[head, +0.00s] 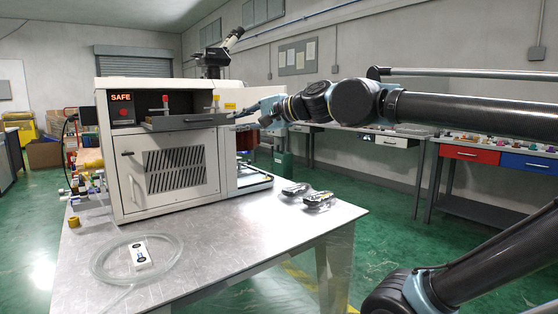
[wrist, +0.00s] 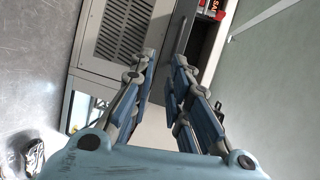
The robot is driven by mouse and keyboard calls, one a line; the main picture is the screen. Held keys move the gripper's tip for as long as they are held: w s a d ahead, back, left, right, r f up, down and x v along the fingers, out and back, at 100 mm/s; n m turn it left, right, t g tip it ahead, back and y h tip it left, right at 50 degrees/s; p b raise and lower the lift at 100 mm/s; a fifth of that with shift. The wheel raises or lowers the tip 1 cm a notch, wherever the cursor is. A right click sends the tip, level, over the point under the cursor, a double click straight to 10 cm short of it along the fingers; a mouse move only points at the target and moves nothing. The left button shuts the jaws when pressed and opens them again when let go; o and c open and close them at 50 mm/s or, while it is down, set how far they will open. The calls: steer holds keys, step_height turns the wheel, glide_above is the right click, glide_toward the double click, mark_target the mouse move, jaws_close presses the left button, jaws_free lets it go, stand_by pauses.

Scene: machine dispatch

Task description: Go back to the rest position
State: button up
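My gripper (head: 240,113) is at the right end of the grey tray (head: 190,123) on the front of the white machine (head: 170,175). In the wrist view my gripper (wrist: 165,60) has its two blue fingers apart, with nothing seen held between them. The machine's vented door (wrist: 112,35) and the dark tray (wrist: 203,40) show beyond the fingertips. Whether a finger touches the tray cannot be told. My arm reaches in from the right of the head view. No marker of a rest position is visible.
The machine stands on a metal table (head: 225,240). On it lie a coiled clear hose (head: 100,265), a white device (head: 140,255) and two dark metallic parts (head: 318,199). A bench with red drawer (head: 472,154) stands behind at right. Green floor is open between.

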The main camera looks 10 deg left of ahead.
steer(key=w+d+f+n+h, duration=0.15)
steer(key=d+f+h, duration=0.25)
steer(key=d+f, duration=0.75)
steer(key=w+d+f+n+h, duration=0.1)
steer(key=d+f+n+h, duration=0.2)
steer(key=d+f, duration=0.85)
steer(key=s+d+f+g+h, duration=0.1)
steer(key=s+d+f+h, duration=0.2)
steer(key=d+f, duration=0.5)
steer(key=s+d+f+g+h, duration=0.2)
steer(key=s+d+f+h, duration=0.2)
steer(key=d+f, duration=0.5)
step_height(320, 180, down, 2)
steer(key=shift+s+d+f+g, duration=0.2)
steer(key=shift+s+f+g, duration=0.1)
steer(key=shift+s, duration=0.85)
steer(key=shift+a+n, duration=0.1)
steer(key=shift+n, duration=0.15)
